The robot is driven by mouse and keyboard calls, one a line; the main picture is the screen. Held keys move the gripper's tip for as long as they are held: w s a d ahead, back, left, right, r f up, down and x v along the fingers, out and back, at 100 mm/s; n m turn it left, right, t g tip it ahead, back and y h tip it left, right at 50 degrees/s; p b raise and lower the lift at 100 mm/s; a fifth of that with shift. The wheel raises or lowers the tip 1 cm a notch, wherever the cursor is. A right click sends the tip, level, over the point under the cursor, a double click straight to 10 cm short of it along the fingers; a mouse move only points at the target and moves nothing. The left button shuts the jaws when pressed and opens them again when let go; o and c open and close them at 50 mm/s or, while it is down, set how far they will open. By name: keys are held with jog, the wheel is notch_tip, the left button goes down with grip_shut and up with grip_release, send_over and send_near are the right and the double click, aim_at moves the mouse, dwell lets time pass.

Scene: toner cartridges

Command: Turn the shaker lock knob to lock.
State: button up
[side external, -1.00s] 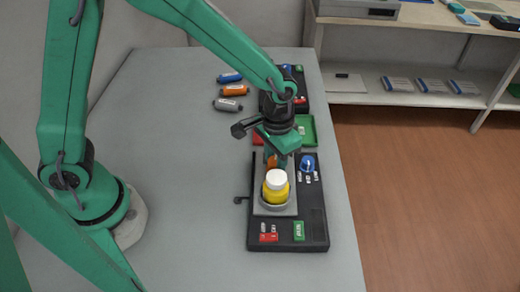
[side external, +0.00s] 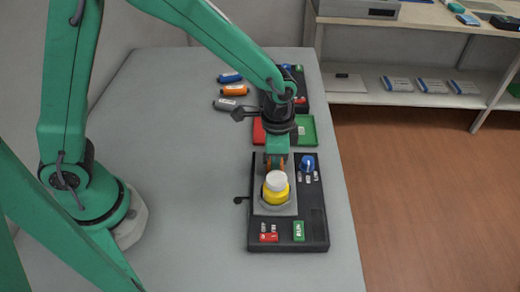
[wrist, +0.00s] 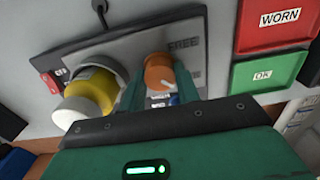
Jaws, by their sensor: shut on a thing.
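The orange shaker lock knob (wrist: 158,72) sits on the grey plate of the black shaker unit (side external: 316,228). My gripper (wrist: 158,90) is shut on it, with one green finger on each side. In the side view my gripper (side external: 275,158) points down at the knob, just behind the yellow bottle. The word FREE shows beyond the knob in the wrist view. A pale mark shows low on the knob, pointing toward a partly hidden label. I cannot read that label. The yellow bottle (side external: 275,194) with a white cap stands in the grey holder, also in the wrist view (wrist: 92,92).
A blue knob (side external: 308,163) is right of my gripper on the same unit. Red and green switches are at its front. A red tray and a green tray (side external: 311,130) lie behind. Several cartridges (side external: 232,91) lie at the back left. The table's left side is clear.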

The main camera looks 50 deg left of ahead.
jog(key=o, duration=1)
jog(key=shift+r, duration=0.15)
jog(key=shift+r, duration=3.75)
